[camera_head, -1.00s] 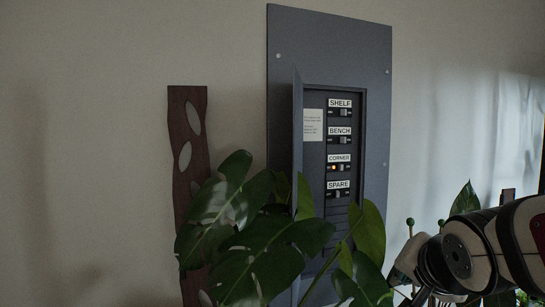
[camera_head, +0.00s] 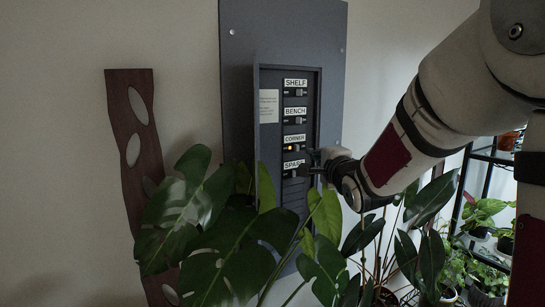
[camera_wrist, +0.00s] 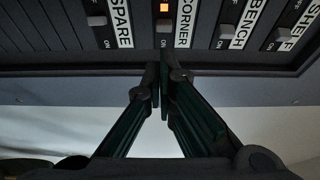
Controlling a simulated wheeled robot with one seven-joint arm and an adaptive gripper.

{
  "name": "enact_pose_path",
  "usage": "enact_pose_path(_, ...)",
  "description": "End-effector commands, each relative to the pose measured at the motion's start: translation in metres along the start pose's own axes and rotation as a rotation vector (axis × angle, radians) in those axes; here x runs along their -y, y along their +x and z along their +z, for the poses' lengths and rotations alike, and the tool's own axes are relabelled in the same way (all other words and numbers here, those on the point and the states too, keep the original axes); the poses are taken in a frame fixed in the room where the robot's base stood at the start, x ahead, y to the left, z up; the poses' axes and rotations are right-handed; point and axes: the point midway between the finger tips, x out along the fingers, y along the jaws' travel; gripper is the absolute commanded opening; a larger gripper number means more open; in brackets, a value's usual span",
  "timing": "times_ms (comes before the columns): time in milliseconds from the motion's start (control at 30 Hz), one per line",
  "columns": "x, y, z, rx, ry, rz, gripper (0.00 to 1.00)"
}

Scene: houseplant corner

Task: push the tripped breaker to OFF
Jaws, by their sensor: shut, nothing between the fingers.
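The breaker panel (camera_head: 236,110) hangs on the wall with its door (camera_head: 262,183) swung open. The CORNER breaker has a lit orange light (camera_head: 291,148), also seen in the wrist view (camera_wrist: 164,8). My gripper (camera_head: 309,160) is at the right edge of the panel opening, level with the CORNER and SPARE rows. In the wrist view its shut fingertips (camera_wrist: 163,76) are empty and sit over the panel frame, in line with the CORNER column. Contact with the handle is not visible.
The SPARE (camera_wrist: 97,21), BENCH (camera_wrist: 227,31) and SHELF (camera_wrist: 283,35) handles flank the CORNER one. Large leaves (camera_head: 215,240) cover the panel's lower part. A carved wooden board (camera_head: 135,150) hangs left. A plant shelf (camera_head: 485,225) stands at the right.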

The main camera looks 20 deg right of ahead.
Motion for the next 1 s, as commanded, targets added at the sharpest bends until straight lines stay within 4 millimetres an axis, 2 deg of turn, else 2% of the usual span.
enact_pose_path(33,-0.001,0.010,0.001,0.002,0.000,0.001,0.00)
enact_pose_path(200,0.000,0.036,0.001,0.001,0.000,0.000,0.00)
enact_pose_path(400,0.000,0.051,0.001,0.002,-0.002,0.000,0.00)
enact_pose_path(767,0.000,0.053,0.001,0.001,-0.002,0.000,0.00)
enact_pose_path(1000,0.002,0.041,0.019,0.003,0.000,0.003,0.00)
